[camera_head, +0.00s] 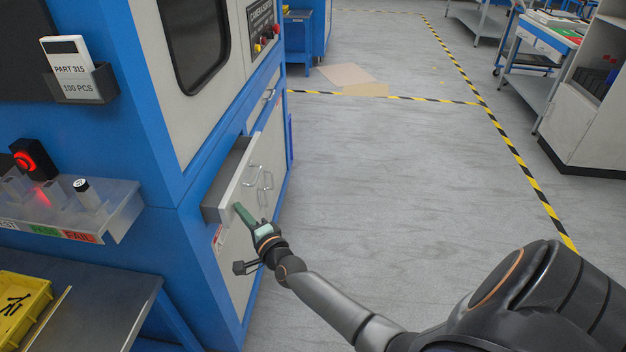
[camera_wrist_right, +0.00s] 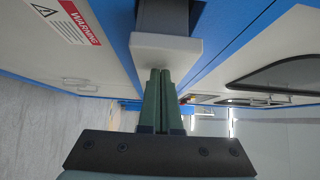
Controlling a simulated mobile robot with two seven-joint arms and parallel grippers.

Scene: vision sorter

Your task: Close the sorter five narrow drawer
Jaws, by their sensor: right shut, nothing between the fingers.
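The narrow drawer of the blue and light grey sorter (camera_head: 173,235) stands partly open, its light front panel (camera_head: 237,176) out from the cabinet face. In the right wrist view the drawer's pale front (camera_wrist_right: 165,48) lies just beyond the fingertips. My right gripper (camera_head: 239,208) is shut and empty, its green fingers pressed together and pointing at the near end of the drawer front. The shut fingers also show in the right wrist view (camera_wrist_right: 162,72). I cannot tell whether the tips touch the panel. My left gripper is not in view.
A clear shelf (camera_head: 115,217) juts from the sorter at left, above a metal table (camera_head: 110,312) with a yellow bin (camera_head: 22,305). Cabinet doors with handles (camera_head: 265,188) are beside and below the drawer. The grey floor (camera_head: 400,180) to the right is clear.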

